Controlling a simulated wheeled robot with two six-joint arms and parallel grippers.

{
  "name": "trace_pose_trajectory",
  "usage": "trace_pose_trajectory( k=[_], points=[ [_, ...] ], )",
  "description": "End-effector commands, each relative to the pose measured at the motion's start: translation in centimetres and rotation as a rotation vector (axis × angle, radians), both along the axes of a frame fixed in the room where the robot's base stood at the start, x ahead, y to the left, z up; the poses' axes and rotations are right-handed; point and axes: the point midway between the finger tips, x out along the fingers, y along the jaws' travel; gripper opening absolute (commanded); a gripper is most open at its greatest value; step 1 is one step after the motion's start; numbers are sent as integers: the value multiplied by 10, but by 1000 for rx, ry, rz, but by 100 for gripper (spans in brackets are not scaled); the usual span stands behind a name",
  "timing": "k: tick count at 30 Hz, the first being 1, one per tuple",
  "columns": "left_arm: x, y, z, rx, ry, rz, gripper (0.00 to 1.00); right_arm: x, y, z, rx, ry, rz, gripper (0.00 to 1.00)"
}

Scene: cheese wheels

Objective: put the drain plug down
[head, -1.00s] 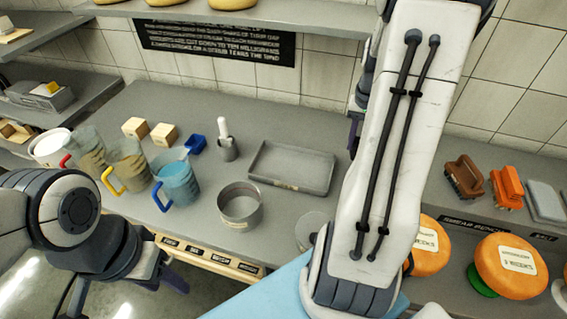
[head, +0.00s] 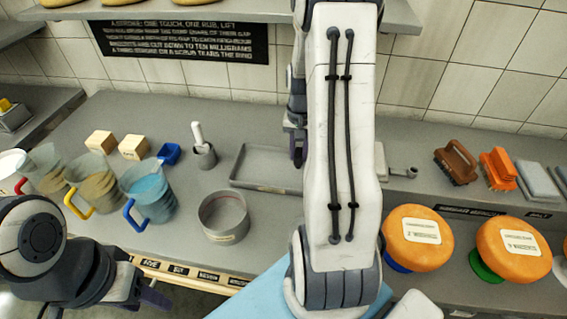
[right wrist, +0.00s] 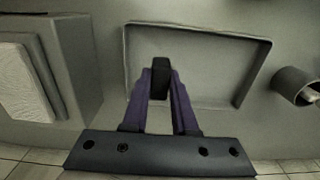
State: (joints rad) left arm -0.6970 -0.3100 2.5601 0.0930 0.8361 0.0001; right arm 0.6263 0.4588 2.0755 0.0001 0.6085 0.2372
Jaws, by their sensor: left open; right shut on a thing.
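The drain plug (right wrist: 160,82) is a small black piece between the purple fingers of my right gripper (right wrist: 160,95) in the right wrist view. My right gripper is shut on it and appears over the shallow grey tray (right wrist: 230,45); the height above the tray floor is hard to tell. In the head view my right gripper (head: 298,147) shows as dark fingers near the tray (head: 250,183), and my right arm hides the plug and part of the tray. My left gripper (head: 152,297) is open and empty at the lower left, in front of the counter's edge.
Left of the tray stand a brush holder (head: 205,158), a round grey ring (head: 224,217) and a blue-filled jug (head: 150,192). Orange cheese wheels (head: 416,238) and brushes (head: 456,163) are at the right. A grey block-like object (right wrist: 50,65) flanks the tray.

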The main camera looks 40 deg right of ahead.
Motion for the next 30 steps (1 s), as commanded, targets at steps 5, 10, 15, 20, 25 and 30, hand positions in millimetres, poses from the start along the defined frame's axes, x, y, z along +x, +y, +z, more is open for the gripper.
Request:
trace_pose_trajectory(
  k=[5,10,15,20,25,30],
  points=[
    [0,0,10,0,0,1,50,25,19,-17,0,1,4,0],
    [0,0,12,0,0,1,50,32,24,-26,1,1,0,0],
    [0,0,20,0,0,1,50,31,24,-50,2,4,-1,0],
    [0,0,22,0,0,1,50,32,24,-63,0,0,-1,0],
    [0,0,22,0,0,1,50,32,23,-64,-1,-2,-1,0],
    [0,0,19,0,0,1,50,32,23,-68,-1,-1,-1,0]
  ],
)
